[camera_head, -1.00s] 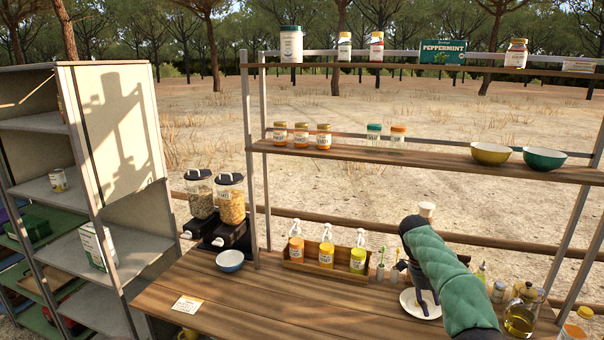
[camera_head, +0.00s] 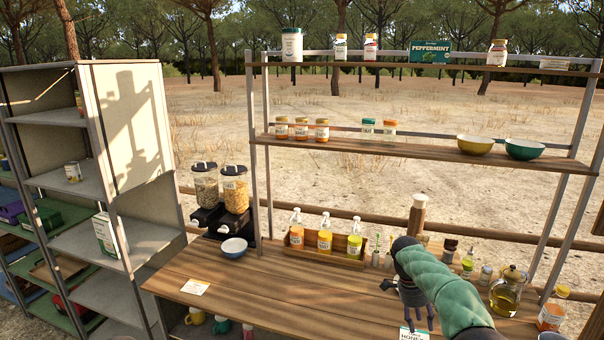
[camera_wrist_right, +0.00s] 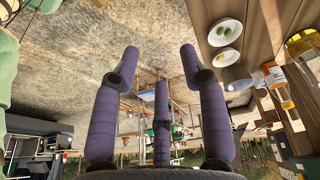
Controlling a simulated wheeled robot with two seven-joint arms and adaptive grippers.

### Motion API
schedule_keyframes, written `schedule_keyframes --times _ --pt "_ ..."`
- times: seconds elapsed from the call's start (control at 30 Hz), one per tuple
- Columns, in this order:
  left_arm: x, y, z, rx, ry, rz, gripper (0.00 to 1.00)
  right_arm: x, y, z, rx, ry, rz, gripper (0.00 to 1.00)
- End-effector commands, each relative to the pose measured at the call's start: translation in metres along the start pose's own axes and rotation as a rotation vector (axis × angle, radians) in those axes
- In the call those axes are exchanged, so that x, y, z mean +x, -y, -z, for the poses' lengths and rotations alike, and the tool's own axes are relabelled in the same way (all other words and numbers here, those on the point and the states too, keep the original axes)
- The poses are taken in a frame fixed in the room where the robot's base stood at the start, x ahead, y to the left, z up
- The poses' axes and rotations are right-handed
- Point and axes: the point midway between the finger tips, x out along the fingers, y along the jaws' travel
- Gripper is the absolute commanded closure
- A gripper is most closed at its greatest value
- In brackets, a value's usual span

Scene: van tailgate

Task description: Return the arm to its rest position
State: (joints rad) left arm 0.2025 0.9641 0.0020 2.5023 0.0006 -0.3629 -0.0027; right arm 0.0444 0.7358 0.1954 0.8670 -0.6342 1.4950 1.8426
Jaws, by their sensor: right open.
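My right arm (camera_head: 440,285) in its green padded sleeve reaches in from the lower right in the head view. My right gripper (camera_head: 415,312) points down near the front of the wooden counter (camera_head: 290,295). In the right wrist view, the purple fingers of the right gripper (camera_wrist_right: 160,62) are spread apart with nothing between them. My left gripper is in neither view.
An oil pot (camera_head: 508,290) and an orange-labelled jar (camera_head: 551,316) stand right of the arm. A bottle rack (camera_head: 325,255), a bowl (camera_head: 234,247) and cereal dispensers (camera_head: 235,190) stand left. The counter's left-middle is mostly bare. A honey-labelled item (camera_head: 413,335) sits below the gripper.

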Motion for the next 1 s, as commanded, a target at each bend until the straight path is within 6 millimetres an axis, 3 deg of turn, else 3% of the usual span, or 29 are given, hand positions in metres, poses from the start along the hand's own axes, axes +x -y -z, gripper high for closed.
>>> schedule_keyframes --times 0.27,0.47,0.7,0.9,1.0 --pt "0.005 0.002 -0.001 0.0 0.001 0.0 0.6 0.078 -0.009 -0.064 -0.324 0.113 0.023 0.56" --pt "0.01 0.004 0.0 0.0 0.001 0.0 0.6 0.16 -0.046 -0.138 -0.663 0.268 0.084 0.56" --pt "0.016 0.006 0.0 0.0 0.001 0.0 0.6 0.24 -0.125 -0.216 -0.995 0.442 0.211 0.56" --pt "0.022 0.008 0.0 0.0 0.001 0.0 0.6 0.285 -0.206 -0.257 -1.196 0.529 0.338 0.56" --pt "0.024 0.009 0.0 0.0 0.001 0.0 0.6 0.3 -0.249 -0.268 -1.279 0.544 0.4 0.56"
